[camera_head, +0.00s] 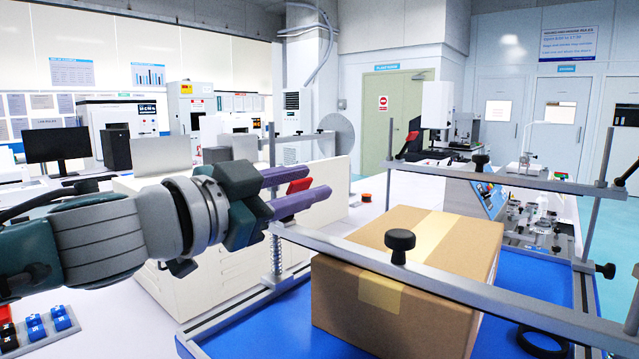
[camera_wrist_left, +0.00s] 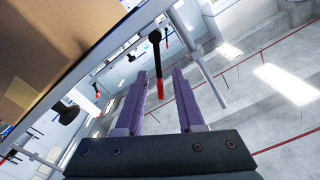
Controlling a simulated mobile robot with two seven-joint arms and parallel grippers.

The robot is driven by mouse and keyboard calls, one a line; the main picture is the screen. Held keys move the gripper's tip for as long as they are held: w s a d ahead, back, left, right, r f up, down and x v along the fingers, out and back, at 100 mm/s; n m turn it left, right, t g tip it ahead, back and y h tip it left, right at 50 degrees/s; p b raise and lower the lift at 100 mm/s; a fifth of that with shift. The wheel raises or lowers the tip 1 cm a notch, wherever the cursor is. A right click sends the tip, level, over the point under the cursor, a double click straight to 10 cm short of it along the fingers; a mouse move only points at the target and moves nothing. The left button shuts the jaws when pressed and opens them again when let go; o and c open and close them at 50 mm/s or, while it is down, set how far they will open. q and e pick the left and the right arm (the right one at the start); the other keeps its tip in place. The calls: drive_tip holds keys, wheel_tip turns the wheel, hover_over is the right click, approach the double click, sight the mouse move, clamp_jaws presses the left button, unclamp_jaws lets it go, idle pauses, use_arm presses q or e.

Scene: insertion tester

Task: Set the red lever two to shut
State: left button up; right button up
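A red lever (camera_head: 299,185) shows between the two purple fingers of my left gripper (camera_head: 318,182) in the head view, beside the near frame bar. In the left wrist view, a red lever with a black upper part (camera_wrist_left: 158,86) stands between the tips of my left gripper (camera_wrist_left: 160,76). The fingers are open, with visible gaps beside the lever; contact cannot be told. No number on the levers can be read. My right gripper is not in view.
A cardboard box (camera_head: 405,320) stands on the blue tray (camera_head: 255,335) under the near frame bar (camera_head: 450,285), which carries a black knob (camera_head: 400,240). A far bar (camera_head: 520,178) runs behind. Blue and red blocks (camera_head: 40,330) lie at lower left.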

use_arm(q)
clamp_jaws()
idle(0.6)
